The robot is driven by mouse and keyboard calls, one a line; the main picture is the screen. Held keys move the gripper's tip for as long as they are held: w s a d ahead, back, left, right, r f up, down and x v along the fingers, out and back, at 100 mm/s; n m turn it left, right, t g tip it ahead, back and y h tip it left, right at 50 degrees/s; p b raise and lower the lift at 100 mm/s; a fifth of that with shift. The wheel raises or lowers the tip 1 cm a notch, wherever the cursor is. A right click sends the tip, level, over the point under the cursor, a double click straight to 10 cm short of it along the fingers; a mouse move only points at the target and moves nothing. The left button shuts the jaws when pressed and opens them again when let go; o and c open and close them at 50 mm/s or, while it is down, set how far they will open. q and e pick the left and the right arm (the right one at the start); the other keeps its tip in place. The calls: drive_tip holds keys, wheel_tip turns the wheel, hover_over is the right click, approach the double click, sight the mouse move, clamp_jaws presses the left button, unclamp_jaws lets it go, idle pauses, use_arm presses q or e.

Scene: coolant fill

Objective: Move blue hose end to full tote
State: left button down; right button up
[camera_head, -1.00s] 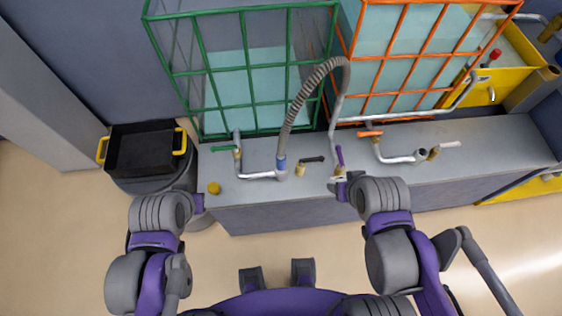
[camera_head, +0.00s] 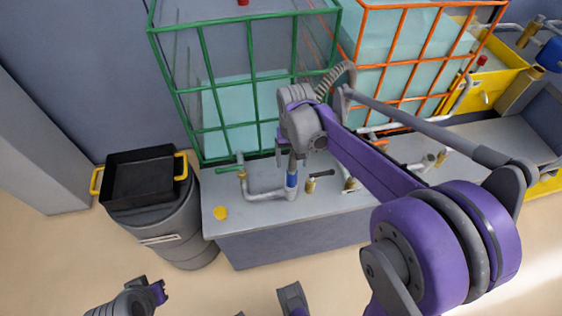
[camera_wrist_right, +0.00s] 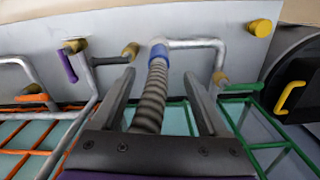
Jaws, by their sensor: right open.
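The grey ribbed hose ends in a blue collar (camera_head: 291,180) on the pipe fitting in front of the green-caged tote (camera_head: 235,105), whose liquid is only partway up. The orange-caged tote (camera_head: 385,85), at its right, shows a higher liquid level. My right gripper (camera_head: 287,154) is just above the blue collar and hides part of the hose. In the right wrist view, the open fingers (camera_wrist_right: 160,78) lie on either side of the hose (camera_wrist_right: 150,103), with the blue collar (camera_wrist_right: 158,53) just beyond the tips. My left gripper (camera_head: 157,292) is low at the left, away from the totes.
A black tray with yellow handles (camera_head: 143,180) sits on a grey drum (camera_head: 180,228) at the left. A yellow cap (camera_head: 220,213) lies on the grey bench (camera_head: 265,217). Valve handles and pipes stand close around the hose end. A yellow bin (camera_head: 490,85) is at the right.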

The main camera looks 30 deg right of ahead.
sight(292, 171)
wheel_tip(292, 171, down, 10)
drive_tip(key=shift+f+b, duration=0.1)
drive_tip(key=shift+b, duration=0.65)
drive_tip(key=shift+d, duration=0.1)
clamp_jaws()
drive_tip(key=c, duration=0.7)
unclamp_jaws()
drive_tip(key=c, duration=0.4)
drive_tip(key=shift+c, duration=0.2)
drive_tip(key=shift+r, duration=0.35)
drive_tip(key=shift+r+p, duration=2.1)
drive_tip(key=shift+r, duration=0.7)
